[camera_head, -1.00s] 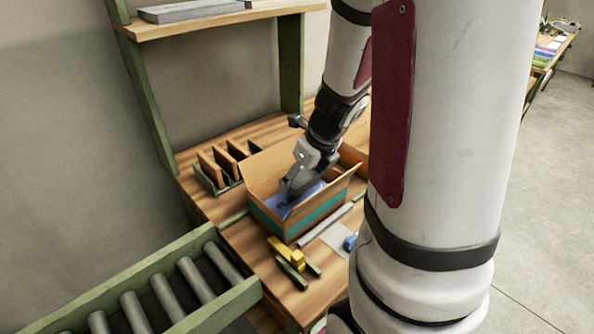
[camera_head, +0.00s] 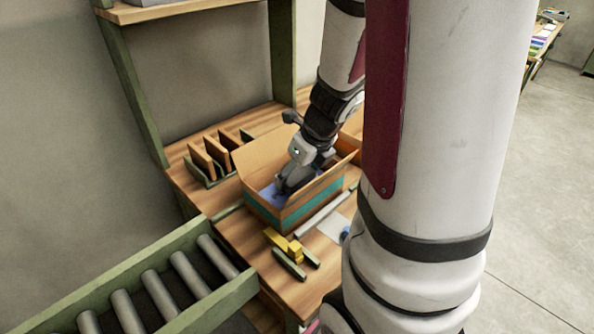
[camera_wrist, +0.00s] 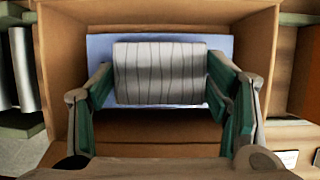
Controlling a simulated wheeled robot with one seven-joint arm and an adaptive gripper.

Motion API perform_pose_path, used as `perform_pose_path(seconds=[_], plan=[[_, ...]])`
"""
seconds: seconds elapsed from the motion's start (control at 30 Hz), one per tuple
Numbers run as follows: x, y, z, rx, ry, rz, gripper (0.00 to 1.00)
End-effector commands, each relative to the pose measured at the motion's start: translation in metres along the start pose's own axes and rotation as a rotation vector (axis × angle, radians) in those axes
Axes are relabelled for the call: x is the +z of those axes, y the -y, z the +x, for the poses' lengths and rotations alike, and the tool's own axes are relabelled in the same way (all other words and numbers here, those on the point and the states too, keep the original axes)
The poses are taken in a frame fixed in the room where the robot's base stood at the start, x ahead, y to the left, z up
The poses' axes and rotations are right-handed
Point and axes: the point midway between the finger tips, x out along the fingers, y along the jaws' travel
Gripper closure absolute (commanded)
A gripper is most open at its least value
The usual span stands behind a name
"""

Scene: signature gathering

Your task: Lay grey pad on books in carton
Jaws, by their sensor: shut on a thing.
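The open cardboard carton (camera_head: 291,216) with a teal band stands on the wooden bench. My gripper (camera_head: 284,186) reaches down into it. In the wrist view my gripper (camera_wrist: 161,84) has its green fingers at the left and right sides of the grey pad (camera_wrist: 160,72), which has dark wavy lines, and is shut on it. The pad lies over a blue book (camera_wrist: 222,45) inside the carton (camera_wrist: 155,14). I cannot tell whether the pad touches the book. The book also shows as a blue patch in the head view (camera_head: 267,195). Any other books are hidden.
The carton's walls and raised flaps stand close around my gripper. On the bench (camera_head: 190,187) are a rack of brown dividers (camera_head: 205,160) behind, and a yellow tool (camera_head: 283,243) and a grey bar (camera_head: 325,211) in front. A roller conveyor (camera_head: 160,292) is at lower left.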

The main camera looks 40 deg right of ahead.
Motion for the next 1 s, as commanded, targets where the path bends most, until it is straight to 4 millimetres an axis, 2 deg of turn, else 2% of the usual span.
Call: perform_pose_path(seconds=[0.63, 0.67, 0.7, 0.77, 1.0], plan=[[-0.0044, 0.0002, 0.0110, 0.000, 0.000, 0.000, 0.49], [-0.0045, 0.0002, 0.0110, 0.000, 0.000, 0.000, 0.28], [-0.0045, 0.0001, 0.0105, 0.000, 0.000, 0.000, 0.19], [-0.0044, 0.0001, 0.0103, 0.000, 0.000, 0.000, 0.06], [-0.0043, 0.0001, 0.0103, 0.000, 0.000, 0.000, 0.06]])
